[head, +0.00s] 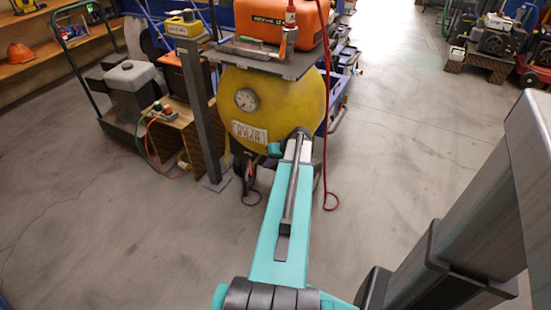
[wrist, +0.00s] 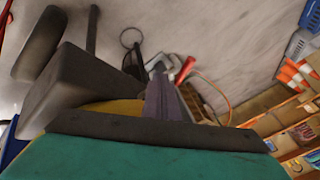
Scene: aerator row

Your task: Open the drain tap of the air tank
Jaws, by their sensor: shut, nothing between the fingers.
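The air tank (head: 290,95) is yellow, with a round gauge (head: 246,100) and a paper label on its front. A strip of its yellow (wrist: 112,107) shows in the wrist view beside dark grey parts. My arm reaches to the tank's lower front, and its wrist hides part of the underside. My gripper (wrist: 164,85) is shut and empty, close to the tank. Just beyond its fingertips shows a small red piece (wrist: 186,69) beside a pale grey part. I cannot tell whether this is the drain tap; no tap is clearly visible in the head view.
A dark shelf (head: 265,63) above the tank carries tools and an orange case (head: 282,20). A grey post (head: 199,115) stands left of the tank. A red hose (head: 326,150) hangs at its right.

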